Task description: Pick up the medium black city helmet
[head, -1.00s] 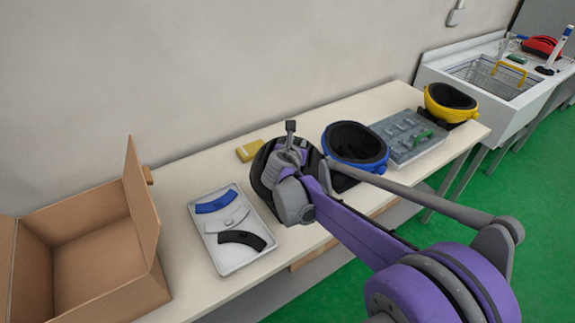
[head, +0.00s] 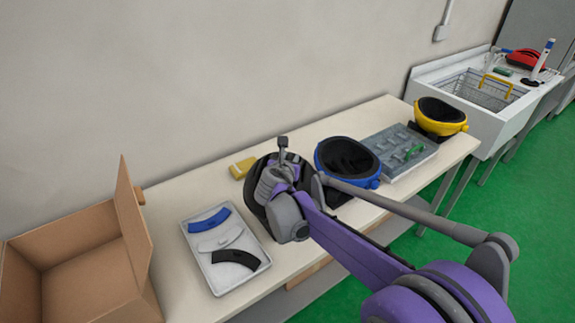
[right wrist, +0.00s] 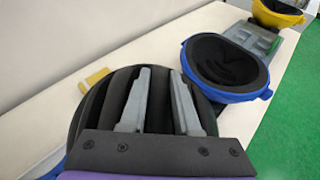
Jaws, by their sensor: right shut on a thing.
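The black helmet (head: 252,204) is on the table between the white tray and the blue helmet, largely hidden behind my right arm in the head view. In the right wrist view the black helmet (right wrist: 93,112) shows dark, ribbed padding inside its shell. My right gripper (head: 278,180) is at the helmet. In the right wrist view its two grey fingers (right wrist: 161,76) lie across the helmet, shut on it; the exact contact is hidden. Whether the helmet touches the table cannot be told. My left gripper is not in view.
A blue helmet (head: 319,170) stands close on the right, then a grey case (head: 397,170) and a yellow helmet (head: 462,127). A white tray (head: 225,285) with curved pads is on the left, beside an open cardboard box (head: 132,215). A yellow block (head: 243,167) lies behind.

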